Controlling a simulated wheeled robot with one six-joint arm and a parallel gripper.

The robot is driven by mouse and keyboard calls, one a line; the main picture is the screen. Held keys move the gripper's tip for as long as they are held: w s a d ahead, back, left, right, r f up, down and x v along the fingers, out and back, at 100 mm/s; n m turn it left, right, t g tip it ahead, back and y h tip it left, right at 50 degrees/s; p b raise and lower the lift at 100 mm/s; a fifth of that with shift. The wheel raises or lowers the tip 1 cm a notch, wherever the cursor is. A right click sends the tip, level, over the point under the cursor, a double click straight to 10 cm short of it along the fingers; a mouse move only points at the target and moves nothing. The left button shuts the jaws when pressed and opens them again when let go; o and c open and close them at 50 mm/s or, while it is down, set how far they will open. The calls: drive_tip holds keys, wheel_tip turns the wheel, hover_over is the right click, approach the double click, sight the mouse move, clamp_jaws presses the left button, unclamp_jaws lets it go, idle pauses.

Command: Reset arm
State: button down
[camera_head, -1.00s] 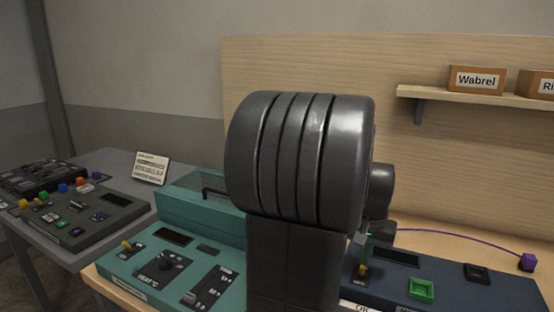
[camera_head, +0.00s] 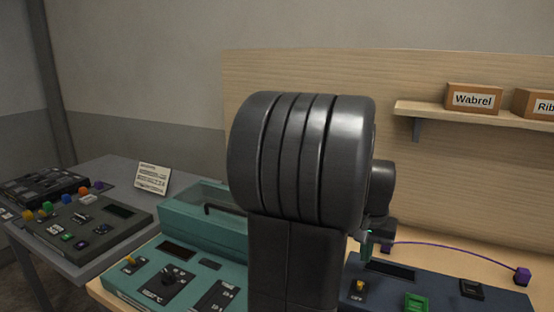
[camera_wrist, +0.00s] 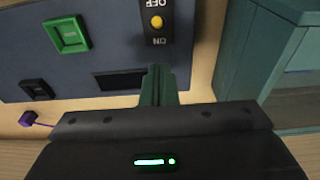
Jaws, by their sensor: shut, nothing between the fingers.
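My arm fills the middle of the head view and hides part of the consoles behind it. My gripper (camera_wrist: 159,82) is shut and empty in the wrist view, its fingers together over the blue console (camera_wrist: 100,40). The fingers point toward a switch with a yellow knob (camera_wrist: 156,22) between OFF and ON labels. Whether they touch the console cannot be told. In the head view the blue console (camera_head: 440,286) is at the lower right, with the yellow-knobbed switch (camera_head: 360,287) beside my arm and a green button (camera_head: 416,302). The green button also shows in the wrist view (camera_wrist: 68,35).
A teal console (camera_head: 207,268) stands left of my arm. A dark grey console (camera_head: 85,226) and a sign card (camera_head: 153,176) are on the grey table farther left. A shelf (camera_head: 470,112) holds labelled boxes (camera_head: 473,98).

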drive_tip(key=r, duration=0.2)
drive_tip(key=b, duration=0.6)
hover_over(362, 278)
drive_tip(key=s+a, duration=0.1)
drive_tip(key=s, duration=0.2)
drive_tip(key=f, duration=0.8)
drive_tip(key=shift+a, duration=0.2)
drive_tip(key=shift+w+d+r+p, duration=0.15)
drive_tip(key=shift+w+d+r, duration=0.1)
drive_tip(key=shift+w, duration=0.3)
drive_tip(key=shift+w+d+r+p, duration=0.15)
drive_tip(key=shift+w+d, duration=0.1)
drive_tip(key=shift+w, duration=0.25)
drive_tip(key=shift+w+r+p, duration=0.1)
drive_tip(key=shift+r+p, duration=1.1)
drive_tip(key=shift+r, duration=1)
